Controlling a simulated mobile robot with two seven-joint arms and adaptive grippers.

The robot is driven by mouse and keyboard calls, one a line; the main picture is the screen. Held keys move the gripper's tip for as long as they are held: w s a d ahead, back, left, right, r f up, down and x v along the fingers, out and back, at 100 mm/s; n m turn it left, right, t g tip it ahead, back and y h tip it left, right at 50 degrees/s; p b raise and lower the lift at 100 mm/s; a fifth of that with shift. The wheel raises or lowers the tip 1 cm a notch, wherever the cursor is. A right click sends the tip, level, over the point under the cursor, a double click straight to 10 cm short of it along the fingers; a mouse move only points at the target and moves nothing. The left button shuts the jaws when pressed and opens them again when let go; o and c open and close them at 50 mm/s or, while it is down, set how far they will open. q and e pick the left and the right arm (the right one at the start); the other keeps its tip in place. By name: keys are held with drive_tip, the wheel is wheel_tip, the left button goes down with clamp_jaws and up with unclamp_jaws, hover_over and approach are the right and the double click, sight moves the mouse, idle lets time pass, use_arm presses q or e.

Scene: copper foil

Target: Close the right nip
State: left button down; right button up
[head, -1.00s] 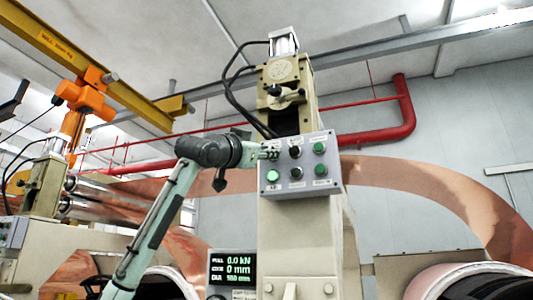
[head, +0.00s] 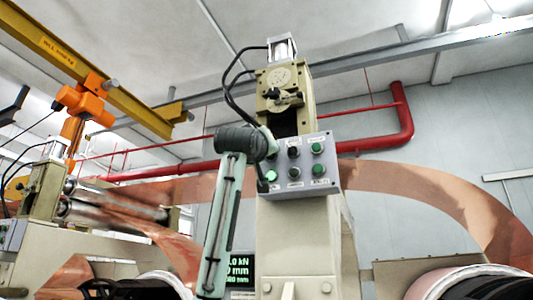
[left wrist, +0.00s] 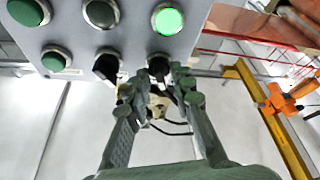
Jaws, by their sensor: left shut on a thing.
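A grey control panel (head: 335,180) is mounted on a beige machine column. In the left wrist view the panel (left wrist: 75,35) appears upside down. My left gripper (head: 268,153) is at the panel's upper left in the head view. In the left wrist view the fingertips (left wrist: 159,78) are closed around a black selector knob (left wrist: 158,64), whose angle is mostly hidden. A second black knob (left wrist: 107,66) sits beside it, also seen in the head view (head: 293,152). A green button (left wrist: 168,20) by the held knob is lit. My right gripper is out of view.
A display (head: 242,268) is partly covered by my left arm. Copper foil (head: 440,190) arches behind the column. A similar machine column (head: 42,190) and rollers stand at the left. A crane beam (head: 90,65) and red pipe (head: 403,110) are overhead.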

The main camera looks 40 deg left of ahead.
use_arm(q)
drive_tip(key=shift+d+n+g+y, duration=0.1)
drive_tip(key=shift+n+g+y, duration=0.3)
drive_tip(key=shift+n, duration=0.7)
drive_tip(key=c, duration=1.7)
unclamp_jaws()
drive_tip(key=v, duration=1.2)
